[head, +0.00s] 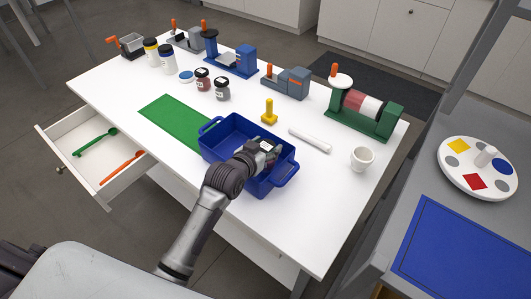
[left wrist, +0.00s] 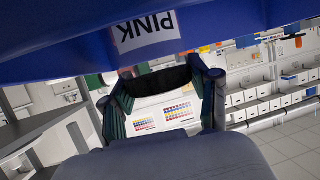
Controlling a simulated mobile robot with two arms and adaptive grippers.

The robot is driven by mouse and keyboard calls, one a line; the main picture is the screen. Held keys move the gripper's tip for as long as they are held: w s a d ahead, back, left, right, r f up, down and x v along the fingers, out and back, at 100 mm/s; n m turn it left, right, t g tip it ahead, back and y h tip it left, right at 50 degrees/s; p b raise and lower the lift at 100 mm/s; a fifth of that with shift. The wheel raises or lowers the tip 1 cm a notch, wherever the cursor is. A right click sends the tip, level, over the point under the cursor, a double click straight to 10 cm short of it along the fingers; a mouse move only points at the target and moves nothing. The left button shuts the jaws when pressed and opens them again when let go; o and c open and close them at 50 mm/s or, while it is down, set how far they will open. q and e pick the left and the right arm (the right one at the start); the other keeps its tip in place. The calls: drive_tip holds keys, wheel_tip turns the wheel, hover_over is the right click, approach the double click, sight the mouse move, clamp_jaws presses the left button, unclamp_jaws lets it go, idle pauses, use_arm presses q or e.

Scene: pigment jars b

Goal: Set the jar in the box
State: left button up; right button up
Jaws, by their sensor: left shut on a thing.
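The blue box (head: 222,142) with side handles stands on the white table near its front edge. A blue surface with a white label reading PINK (left wrist: 147,33), upside down, crosses the top of the left wrist view. My left gripper (head: 268,152) is over the right part of the box in the head view. In the left wrist view its fingers (left wrist: 160,88) are shut on a dark, black-topped thing, which looks like the jar (left wrist: 160,80). Most of the jar is hidden by the gripper. I cannot tell whether it touches the box. My right gripper is not in view.
Several jars, among them a dark-lidded one (head: 222,90), stand behind a green mat (head: 170,118). A yellow stamp-like piece (head: 269,113), a white roll (head: 310,140) and a white cup (head: 362,158) are behind and right of the box. An open drawer (head: 85,160) juts out left.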

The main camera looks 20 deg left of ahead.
use_arm(q)
drive_tip(key=shift+f, duration=1.3)
drive_tip(key=shift+f, duration=0.1)
drive_tip(key=o, duration=0.9)
drive_tip(key=shift+o, duration=0.2)
drive_tip(key=v, duration=1.2)
